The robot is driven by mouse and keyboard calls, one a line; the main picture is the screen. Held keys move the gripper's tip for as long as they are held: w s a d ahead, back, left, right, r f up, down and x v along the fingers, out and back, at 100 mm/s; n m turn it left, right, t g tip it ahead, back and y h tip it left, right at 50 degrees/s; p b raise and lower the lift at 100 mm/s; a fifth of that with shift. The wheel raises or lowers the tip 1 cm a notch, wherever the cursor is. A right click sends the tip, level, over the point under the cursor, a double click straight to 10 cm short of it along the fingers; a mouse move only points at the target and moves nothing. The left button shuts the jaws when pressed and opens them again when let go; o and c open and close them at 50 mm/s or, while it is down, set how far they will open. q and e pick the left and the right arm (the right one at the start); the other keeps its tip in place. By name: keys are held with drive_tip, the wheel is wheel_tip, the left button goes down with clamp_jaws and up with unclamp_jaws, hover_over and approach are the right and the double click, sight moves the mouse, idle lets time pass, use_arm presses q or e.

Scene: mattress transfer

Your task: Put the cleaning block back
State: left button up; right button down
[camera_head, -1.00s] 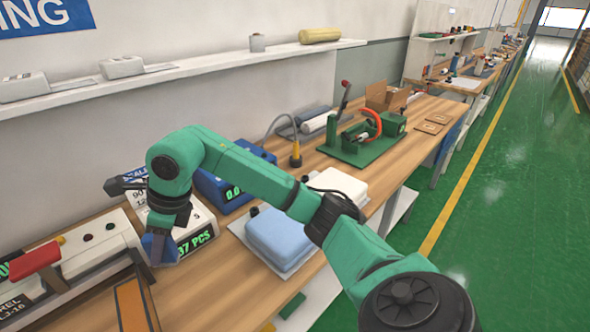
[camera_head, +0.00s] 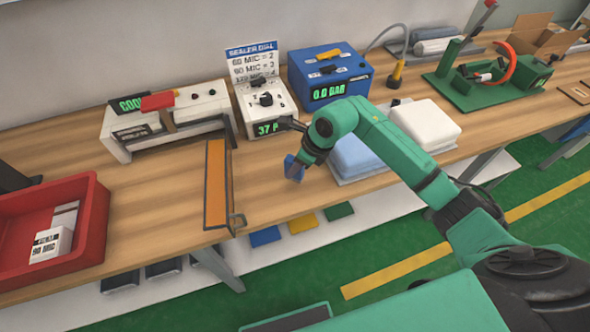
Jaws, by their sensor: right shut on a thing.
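My right gripper (camera_head: 301,158) is shut on a small dark blue block (camera_head: 293,169), which I take to be the cleaning block. The block is tilted and seems to be just above the wooden bench (camera_head: 265,190), left of a light blue padded stack (camera_head: 352,158); I cannot tell whether it touches the wood. The gripper fingers are partly hidden by the wrist. My left gripper is not in view.
An orange strip in a dark frame (camera_head: 217,185) lies left of the block. A white sealer (camera_head: 165,120), a dial box (camera_head: 265,101) and a blue gauge box (camera_head: 330,75) stand behind. A red bin (camera_head: 90,240) is at left. Coloured pieces, including a yellow one (camera_head: 303,223), lie on the lower shelf.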

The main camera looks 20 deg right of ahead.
wheel_tip(320, 180, down, 3)
drive_tip(key=shift+r, duration=0.1)
drive_tip(key=shift+f, duration=0.2)
drive_tip(key=c, duration=0.6)
unclamp_jaws()
drive_tip(key=shift+r, duration=0.2)
drive_tip(key=b+v, duration=0.1)
drive_tip(key=v, duration=1.1)
drive_tip(key=shift+f+b, duration=0.1)
drive_tip(key=shift+b, duration=0.3)
